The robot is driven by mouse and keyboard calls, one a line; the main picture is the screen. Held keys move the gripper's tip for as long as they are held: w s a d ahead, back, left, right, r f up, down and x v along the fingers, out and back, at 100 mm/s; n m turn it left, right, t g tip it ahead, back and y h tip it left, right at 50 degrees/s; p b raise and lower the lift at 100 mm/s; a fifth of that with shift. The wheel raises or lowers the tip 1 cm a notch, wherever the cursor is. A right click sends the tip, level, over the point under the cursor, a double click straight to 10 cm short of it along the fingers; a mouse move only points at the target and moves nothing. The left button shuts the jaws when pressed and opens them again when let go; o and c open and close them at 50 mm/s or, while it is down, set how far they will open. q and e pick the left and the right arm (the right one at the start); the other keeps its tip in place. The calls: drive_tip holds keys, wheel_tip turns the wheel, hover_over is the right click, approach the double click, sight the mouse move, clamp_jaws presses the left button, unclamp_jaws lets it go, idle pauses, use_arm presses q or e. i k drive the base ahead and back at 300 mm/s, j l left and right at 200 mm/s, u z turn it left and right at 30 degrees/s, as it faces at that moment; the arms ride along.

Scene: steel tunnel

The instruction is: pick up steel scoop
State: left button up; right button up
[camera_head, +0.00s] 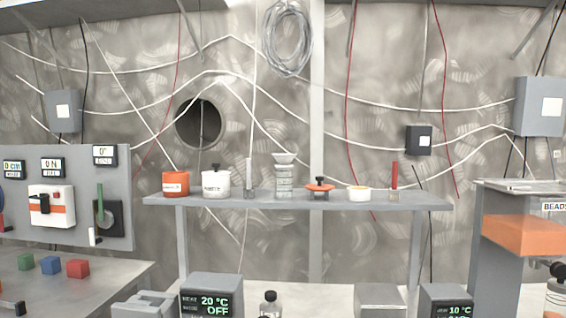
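I cannot make out a steel scoop for certain in the head view. A thin grey upright item (249,178) stands on the raised shelf (300,202), but it is too small to identify. A flat pale piece (520,186) lies on top of the cabinet at the right, and its shape is also unclear. Neither of my grippers is in view.
The shelf holds an orange tub (176,184), a white lidded pot (216,183) and a stacked funnel (284,175). Display boxes (212,296) stand below. A control panel (65,195) and coloured cubes (50,265) are left; an orange-fronted cabinet (522,236) is right.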

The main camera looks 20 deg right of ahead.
sight(249, 192)
drive_tip(key=i+j+z, duration=0.1)
drive_tip(key=i+j, duration=0.3)
drive_tip(key=j, duration=0.25)
drive_tip(key=i+j+z, duration=0.15)
drive_tip(key=j, duration=0.2)
drive_tip(key=i, duration=0.05)
